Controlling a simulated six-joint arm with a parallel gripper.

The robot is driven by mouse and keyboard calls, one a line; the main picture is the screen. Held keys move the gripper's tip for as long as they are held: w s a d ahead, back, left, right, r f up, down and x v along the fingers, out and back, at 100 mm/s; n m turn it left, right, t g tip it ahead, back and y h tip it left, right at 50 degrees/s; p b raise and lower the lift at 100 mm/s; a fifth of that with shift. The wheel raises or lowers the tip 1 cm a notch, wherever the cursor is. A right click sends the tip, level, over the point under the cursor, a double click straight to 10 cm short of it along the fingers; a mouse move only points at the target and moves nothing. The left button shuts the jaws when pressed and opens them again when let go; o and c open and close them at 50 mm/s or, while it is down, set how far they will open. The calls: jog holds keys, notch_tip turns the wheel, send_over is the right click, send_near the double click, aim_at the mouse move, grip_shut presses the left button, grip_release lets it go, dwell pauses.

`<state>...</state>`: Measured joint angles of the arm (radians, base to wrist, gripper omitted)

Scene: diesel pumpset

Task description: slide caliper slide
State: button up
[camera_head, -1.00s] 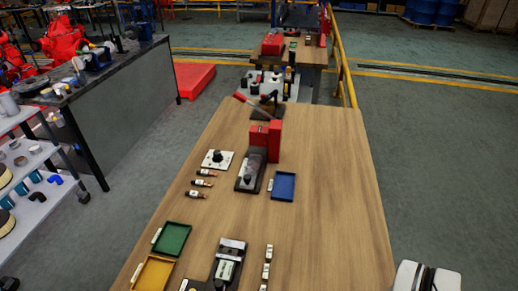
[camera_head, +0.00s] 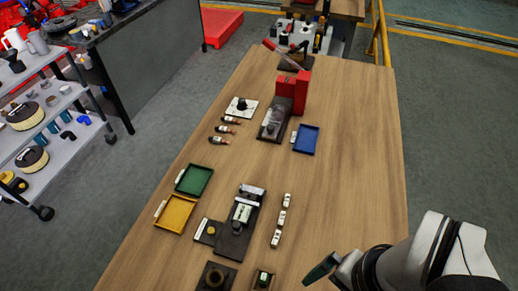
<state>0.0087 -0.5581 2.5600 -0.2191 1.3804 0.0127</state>
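A dark fixture (camera_head: 232,243) lies near the middle of the wooden table, with pale metal parts and a light block on top. It may carry the caliper and its slide, but the parts are too small to tell. My white arm enters at the lower right. A dark green flat piece (camera_head: 321,268) at its left end looks like part of my gripper. It is to the right of the fixture and apart from it. The fingers cannot be made out, so I cannot tell whether they are open or shut, or hold anything.
On the table (camera_head: 350,200) are a green tray (camera_head: 207,180), a yellow tray (camera_head: 190,214), a blue tray (camera_head: 317,140) and a red block (camera_head: 302,92). Several small pale blocks stand in a row right of the fixture. Dark round parts (camera_head: 215,278) lie in front.

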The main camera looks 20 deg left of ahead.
dwell(0.3)
jog(key=shift+w, duration=0.1)
jog(key=shift+c, duration=0.9)
jog(key=w+a, duration=0.1)
jog(key=w, duration=0.1)
jog(key=w+a+r+n, duration=0.1)
jog(key=w+a, duration=0.1)
jog(key=w+a+n, duration=0.1)
jog(key=w, duration=0.2)
jog(key=shift+a+r+h, duration=0.2)
jog(key=shift+r+h, duration=0.15)
jog(key=shift+h, duration=0.05)
jog(key=c, duration=0.5)
jog(key=n+h, duration=0.1)
jog(key=n, duration=0.3)
send_over(236, 224)
notch_tip(236, 224, down, 4)
notch_tip(236, 224, down, 16)
jog(key=shift+r, duration=0.25)
grip_shut()
